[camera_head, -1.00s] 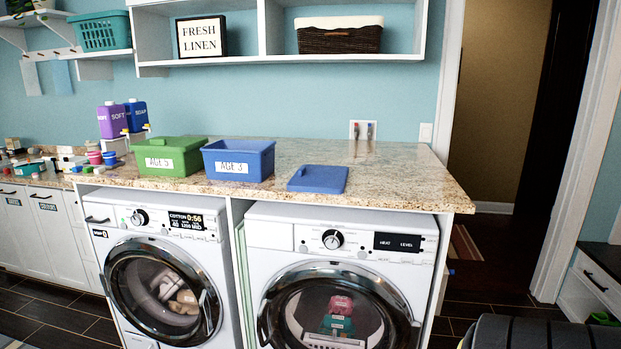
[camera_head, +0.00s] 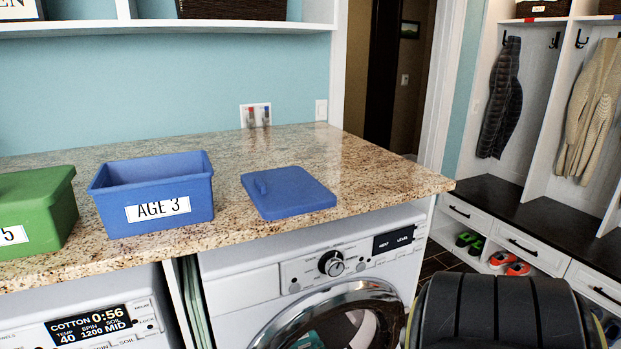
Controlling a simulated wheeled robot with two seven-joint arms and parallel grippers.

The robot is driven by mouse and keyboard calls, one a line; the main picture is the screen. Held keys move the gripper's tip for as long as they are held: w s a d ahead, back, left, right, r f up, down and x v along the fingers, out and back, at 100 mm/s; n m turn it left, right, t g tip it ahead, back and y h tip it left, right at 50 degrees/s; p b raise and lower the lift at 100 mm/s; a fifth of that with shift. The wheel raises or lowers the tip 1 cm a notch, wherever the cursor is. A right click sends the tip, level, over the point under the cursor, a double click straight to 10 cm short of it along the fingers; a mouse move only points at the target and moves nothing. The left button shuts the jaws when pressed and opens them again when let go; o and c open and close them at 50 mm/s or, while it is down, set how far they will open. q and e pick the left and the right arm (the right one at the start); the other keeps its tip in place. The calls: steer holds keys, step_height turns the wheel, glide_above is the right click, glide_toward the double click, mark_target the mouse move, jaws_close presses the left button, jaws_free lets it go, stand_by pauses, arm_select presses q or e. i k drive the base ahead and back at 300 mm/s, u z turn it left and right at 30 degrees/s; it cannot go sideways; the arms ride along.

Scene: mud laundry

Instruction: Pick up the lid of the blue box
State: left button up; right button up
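The blue lid (camera_head: 289,192) lies flat on the granite counter, with a small handle near its left edge. The open blue box (camera_head: 153,194), labelled "AGE 3", stands to its left with a gap between them. Neither of my grippers is in view. A dark ribbed part of my own arm or body shows at the bottom right.
A green box (camera_head: 36,212) stands left of the blue box. The granite counter (camera_head: 385,180) is clear behind and right of the lid. A washer with a round door (camera_head: 335,318) is below. An overhead shelf (camera_head: 230,27) runs along the wall. A bench with drawers (camera_head: 540,220) stands at right.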

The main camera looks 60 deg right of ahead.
mark_target(278, 193)
steer(key=z, duration=1.1)
steer(key=i, duration=1)
steer(key=z, duration=1.1)
